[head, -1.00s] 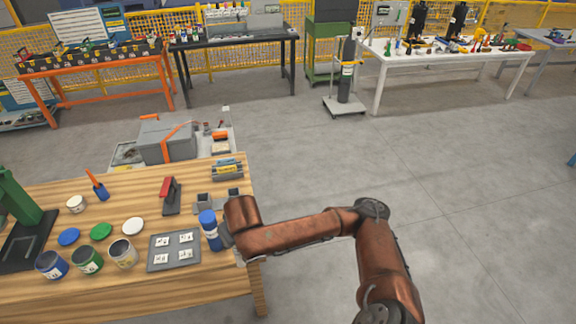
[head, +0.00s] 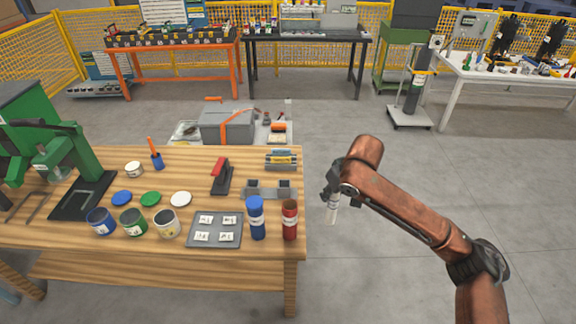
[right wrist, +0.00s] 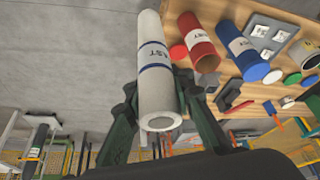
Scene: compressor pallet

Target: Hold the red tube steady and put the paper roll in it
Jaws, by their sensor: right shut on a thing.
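The red tube (head: 290,222) stands upright at the right front corner of the wooden table, with a pale label band. It also shows in the right wrist view (right wrist: 196,40), where its upper end looks open. My right gripper (head: 333,196) is off the table's right edge, to the right of the red tube and apart from it. It is shut on the white paper roll (head: 332,212), which hangs roughly upright. In the right wrist view the paper roll (right wrist: 156,75) lies between the fingers (right wrist: 155,112). My left gripper is not in view.
A blue-capped tube (head: 257,220) stands just left of the red tube on the wooden table (head: 270,262). A grey tray (head: 215,241) with labelled pieces, open cans and a red-handled tool (head: 220,176) are further left. A red disc (right wrist: 178,52) lies beside the red tube.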

